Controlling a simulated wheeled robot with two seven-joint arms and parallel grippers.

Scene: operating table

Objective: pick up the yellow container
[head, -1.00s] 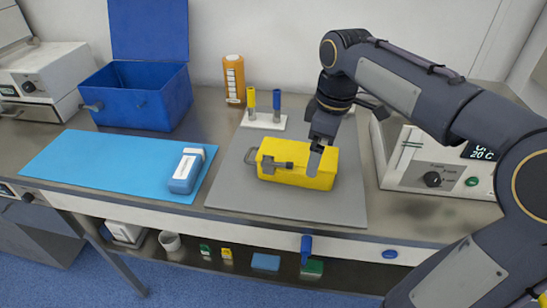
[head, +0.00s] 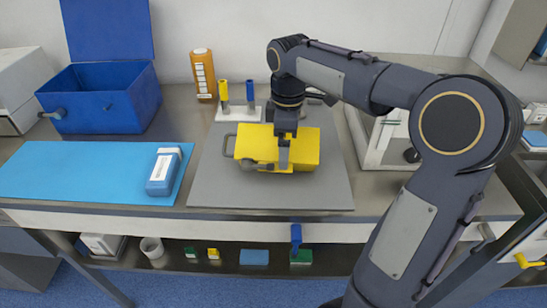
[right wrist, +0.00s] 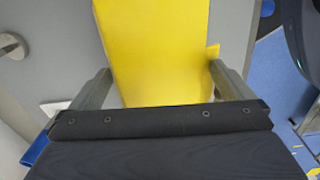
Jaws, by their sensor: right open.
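The yellow container (head: 304,150) is a box with a grey handle at its left end and a grey latch on its front. It sits on the grey mat (head: 320,193) on the table. My right gripper (head: 284,158) is over the container, pointing down. In the right wrist view, the yellow container (right wrist: 155,50) lies between the two spread fingers of the right gripper (right wrist: 160,88), one on each side. The fingers are open; whether they touch its sides I cannot tell. My left gripper is not in view.
A blue open bin (head: 100,105) and a blue mat (head: 75,172) with a blue-white bottle (head: 163,172) are to the left. An orange bottle (head: 204,75) and a white rack (head: 238,113) with yellow and blue tubes stand behind. A white device (head: 385,140) is at right.

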